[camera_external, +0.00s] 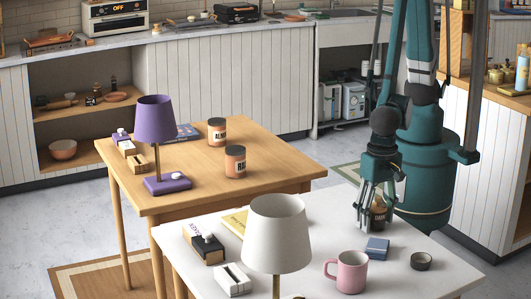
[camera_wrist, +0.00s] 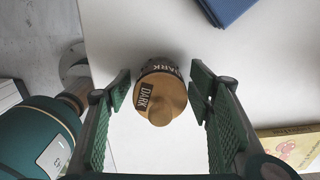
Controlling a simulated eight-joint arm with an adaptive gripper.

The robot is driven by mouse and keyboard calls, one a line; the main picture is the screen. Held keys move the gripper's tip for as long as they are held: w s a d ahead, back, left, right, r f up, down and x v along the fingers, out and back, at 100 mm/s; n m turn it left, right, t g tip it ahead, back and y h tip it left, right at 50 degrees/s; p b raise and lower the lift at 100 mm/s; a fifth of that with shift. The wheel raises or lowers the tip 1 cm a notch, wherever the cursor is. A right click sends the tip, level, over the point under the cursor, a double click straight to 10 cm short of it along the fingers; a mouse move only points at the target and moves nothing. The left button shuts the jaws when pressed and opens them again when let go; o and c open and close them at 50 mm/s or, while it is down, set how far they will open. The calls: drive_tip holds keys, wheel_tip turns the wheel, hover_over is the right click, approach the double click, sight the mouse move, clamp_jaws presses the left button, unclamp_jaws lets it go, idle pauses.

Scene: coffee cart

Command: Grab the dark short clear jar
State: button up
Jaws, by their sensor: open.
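The dark short clear jar (camera_external: 379,207) stands on the white table, near its right back edge. Seen from above in the wrist view, the jar (camera_wrist: 163,95) has a brown round top with a knob and a label reading DARK. My gripper (camera_external: 371,214) is low over the table around the jar and partly hides it in the external view. In the wrist view my gripper (camera_wrist: 161,88) is open, with one green finger on each side of the jar and visible gaps between.
A blue box (camera_external: 377,248), a pink mug (camera_external: 347,271) and a small dark round dish or lid (camera_external: 421,261) stand nearby on the white table (camera_external: 425,285). A white lamp (camera_external: 277,232) is further left. Two jars (camera_external: 217,131) (camera_external: 235,162) stand on the wooden table.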

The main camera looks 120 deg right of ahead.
drive_tip(key=c, duration=1)
drive_tip(key=shift+c, duration=0.2)
drive_tip(key=shift+r, duration=0.1)
drive_tip(key=shift+r+p, duration=1.3)
drive_tip(key=shift+r, duration=3.6)
